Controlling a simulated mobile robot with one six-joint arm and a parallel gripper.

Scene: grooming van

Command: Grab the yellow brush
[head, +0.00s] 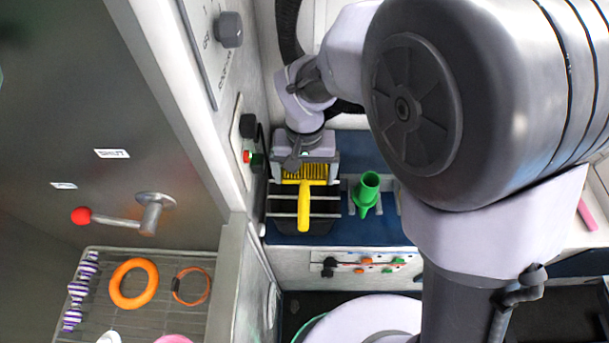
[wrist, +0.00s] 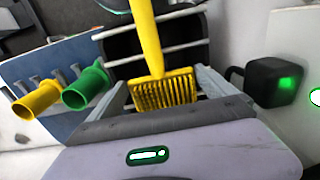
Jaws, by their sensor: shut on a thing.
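The yellow brush (head: 304,202) has a broad toothed head and a straight handle. In the head view its head lies at my gripper (head: 305,172) and its handle points toward the camera, over a dark slotted rack. In the wrist view the yellow brush (wrist: 150,45) has its head between the two fingers of my gripper (wrist: 165,92), with the handle pointing up the picture. My gripper is shut on the brush head. The finger contact points are partly hidden by the brush and the gripper body.
The dark rack (head: 270,207) is right by the brush. A green nozzle (head: 366,192) stands to its right; a yellow nozzle (wrist: 38,100) shows in the wrist view. A black box with a green light (wrist: 272,82) is close on the right there. A wall panel flanks the left.

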